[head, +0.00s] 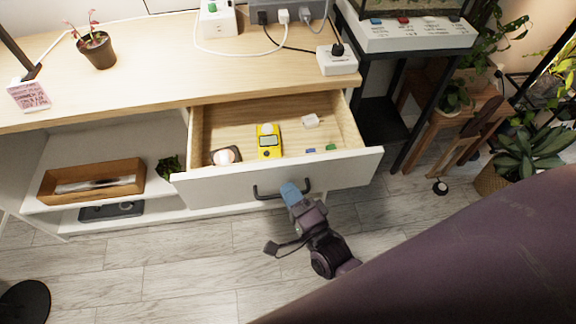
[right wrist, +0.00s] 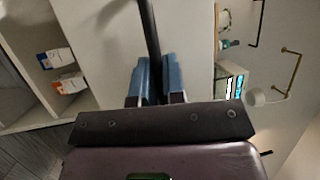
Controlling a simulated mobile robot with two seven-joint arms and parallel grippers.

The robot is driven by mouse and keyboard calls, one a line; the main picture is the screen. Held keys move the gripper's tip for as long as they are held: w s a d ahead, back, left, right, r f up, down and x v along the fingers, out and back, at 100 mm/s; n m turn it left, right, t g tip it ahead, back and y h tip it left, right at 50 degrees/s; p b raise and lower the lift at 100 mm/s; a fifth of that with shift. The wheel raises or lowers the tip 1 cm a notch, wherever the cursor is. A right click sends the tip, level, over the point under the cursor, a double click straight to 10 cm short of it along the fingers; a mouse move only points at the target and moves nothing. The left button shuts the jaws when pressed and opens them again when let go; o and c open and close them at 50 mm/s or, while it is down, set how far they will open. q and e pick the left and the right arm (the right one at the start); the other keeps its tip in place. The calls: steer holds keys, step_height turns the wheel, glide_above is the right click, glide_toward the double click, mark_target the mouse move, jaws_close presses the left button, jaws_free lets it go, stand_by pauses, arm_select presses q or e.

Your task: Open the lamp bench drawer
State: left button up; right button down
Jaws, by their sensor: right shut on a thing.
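The lamp bench drawer (head: 240,187) stands pulled out from under the wooden bench top (head: 150,85). The black bar handle (head: 267,194) is on the white drawer front. My right gripper (head: 290,190) is at the handle, with its blue fingers shut around the bar. In the right wrist view the blue fingers (right wrist: 160,80) have the dark handle bar (right wrist: 148,30) between them. My left gripper is not in view.
An open shelf on the left holds a wooden tray (head: 92,181). A potted plant (head: 98,50) and power strips stand on the bench top. A black stand (head: 385,120) and a wooden plant stool (head: 450,125) are to the right. Wood floor lies clear in front.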

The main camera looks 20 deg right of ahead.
steer(key=s+a, duration=0.1)
steer(key=s, duration=0.4)
steer(key=shift+s+a+p, duration=0.3)
steer(key=shift+s+p, duration=0.1)
steer(key=c, duration=1.5)
jaws_free()
steer(key=v, duration=1)
steer(key=shift+s+f, duration=0.1)
steer(key=shift+s, duration=0.3)
